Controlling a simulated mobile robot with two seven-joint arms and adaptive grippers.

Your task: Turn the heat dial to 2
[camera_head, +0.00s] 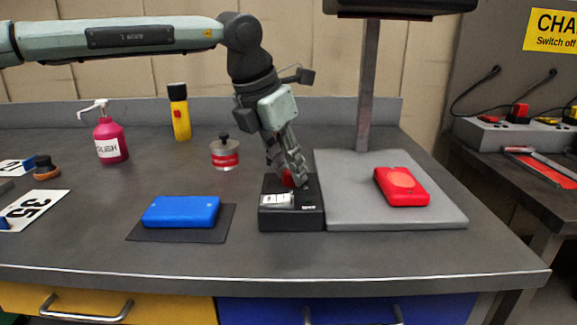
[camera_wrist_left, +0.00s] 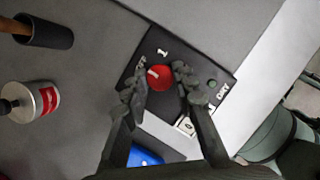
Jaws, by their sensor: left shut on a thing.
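The red heat dial (camera_wrist_left: 160,77) sits on top of a black control box (camera_head: 291,219), which stands on the bench beside the grey plate. In the left wrist view the dial has a short white pointer mark, aimed toward the upper left. A white "1" mark (camera_wrist_left: 162,52) is on the box above the dial. My left gripper (camera_head: 290,177) reaches down to the box from above, and its fingers are closed around the dial. The dial is partly hidden by the fingers in the head view. My right gripper is not in view.
A red block (camera_head: 402,186) lies on the grey plate (camera_head: 345,190) with a post (camera_head: 368,90) behind it. A blue block (camera_head: 181,212) lies on a dark mat left of the box. A tin (camera_head: 225,155), pink pump bottle (camera_head: 110,139) and yellow bottle (camera_head: 180,112) stand farther back.

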